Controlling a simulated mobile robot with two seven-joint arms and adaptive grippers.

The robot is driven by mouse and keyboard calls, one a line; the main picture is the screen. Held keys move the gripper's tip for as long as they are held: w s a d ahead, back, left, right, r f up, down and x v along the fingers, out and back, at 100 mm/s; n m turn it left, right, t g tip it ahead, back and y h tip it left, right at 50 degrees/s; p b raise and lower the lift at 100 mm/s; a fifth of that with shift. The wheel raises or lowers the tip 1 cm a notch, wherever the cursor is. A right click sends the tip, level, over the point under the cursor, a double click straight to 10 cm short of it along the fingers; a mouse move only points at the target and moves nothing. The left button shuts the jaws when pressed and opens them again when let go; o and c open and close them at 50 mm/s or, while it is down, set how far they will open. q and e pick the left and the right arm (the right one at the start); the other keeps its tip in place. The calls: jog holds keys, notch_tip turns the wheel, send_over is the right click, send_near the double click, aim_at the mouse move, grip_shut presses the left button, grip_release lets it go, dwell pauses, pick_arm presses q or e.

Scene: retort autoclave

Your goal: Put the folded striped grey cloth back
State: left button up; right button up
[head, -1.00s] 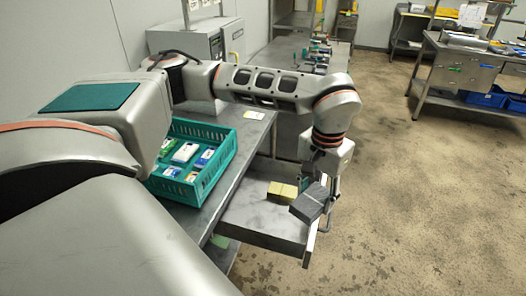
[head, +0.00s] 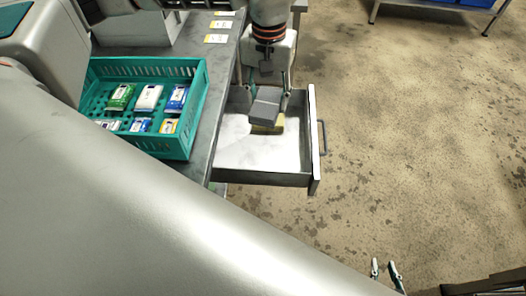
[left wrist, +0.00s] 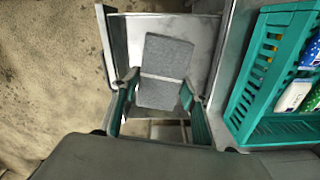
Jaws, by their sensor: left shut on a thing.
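The folded striped grey cloth (head: 266,105) is held by my left gripper (head: 268,84) over the open drawer (head: 262,160). In the left wrist view the cloth (left wrist: 167,57) shows one pale stripe and lies between the fingers of my left gripper (left wrist: 160,82). A yellow folded thing (head: 272,128) in the drawer is partly hidden under the cloth; I cannot tell whether they touch. My right gripper (head: 385,270) is at the bottom right of the head view, fingers apart, empty, far from the drawer.
A teal crate (head: 198,110) with several small packets stands on the metal bench (head: 222,75), left of the drawer. The drawer's front panel (head: 313,130) and handle (head: 323,138) stick out over the floor. The drawer's near part is bare.

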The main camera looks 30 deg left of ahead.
aim_at(267, 155)
pick_arm(q)
jog(key=f, duration=0.1)
jog(key=f+n+b, duration=0.2)
jog(key=shift+w+a+f, duration=0.1)
jog(key=shift+w+a, duration=0.2)
jog(key=shift+w, duration=0.1)
notch_tip(267, 155, down, 19)
jog(key=shift+d+f+b, duration=0.1)
jog(key=shift+f+b, duration=0.1)
jog(key=shift+b, duration=0.1)
jog(key=shift+f, duration=0.15)
jog(key=o, duration=1.1)
jog(key=shift+c, duration=0.2)
notch_tip(267, 155, up, 12)
